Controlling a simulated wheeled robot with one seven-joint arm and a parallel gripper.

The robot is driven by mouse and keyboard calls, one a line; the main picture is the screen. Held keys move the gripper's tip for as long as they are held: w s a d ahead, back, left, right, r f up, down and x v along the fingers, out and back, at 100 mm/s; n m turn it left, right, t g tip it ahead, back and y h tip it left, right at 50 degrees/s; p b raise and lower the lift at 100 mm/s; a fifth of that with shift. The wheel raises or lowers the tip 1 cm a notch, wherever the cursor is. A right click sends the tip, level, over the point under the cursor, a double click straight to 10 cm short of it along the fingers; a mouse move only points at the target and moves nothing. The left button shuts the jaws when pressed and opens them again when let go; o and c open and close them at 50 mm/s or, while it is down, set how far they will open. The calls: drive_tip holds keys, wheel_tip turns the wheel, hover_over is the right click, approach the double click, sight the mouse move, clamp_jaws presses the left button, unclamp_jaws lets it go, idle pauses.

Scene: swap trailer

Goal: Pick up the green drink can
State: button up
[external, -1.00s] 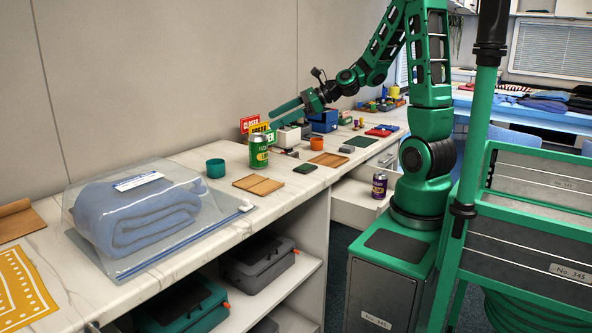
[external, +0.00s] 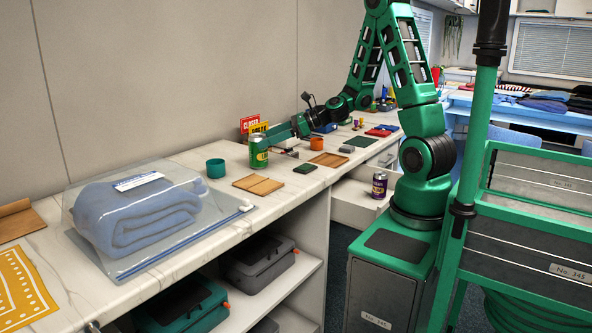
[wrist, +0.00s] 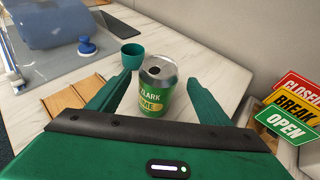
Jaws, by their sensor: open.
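The green drink can (external: 259,152) stands upright on the marble-look counter (external: 222,207). In the wrist view the can (wrist: 156,88) stands between the two green fingers of my gripper (wrist: 161,90), with a gap on each side. In the external view my gripper (external: 272,140) is low over the counter, at the can's right and far side. It is open and holds nothing. The far finger is partly hidden behind the can there.
A teal cup (external: 216,168) and a wooden board (external: 258,185) are near the can. An orange cup (external: 316,143) and small signs (external: 251,124) stand farther back. A purple can (external: 379,185) sits in the open drawer (external: 354,203). A bagged blue blanket (external: 137,215) lies at left.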

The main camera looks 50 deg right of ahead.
drive_tip(key=shift+x, duration=3.9)
drive_tip(key=shift+s, duration=0.1)
drive_tip(key=shift+c, duration=0.6)
drive_tip(key=c, duration=1.3)
drive_tip(key=shift+o, duration=0.2)
drive_tip(key=shift+r, duration=0.15)
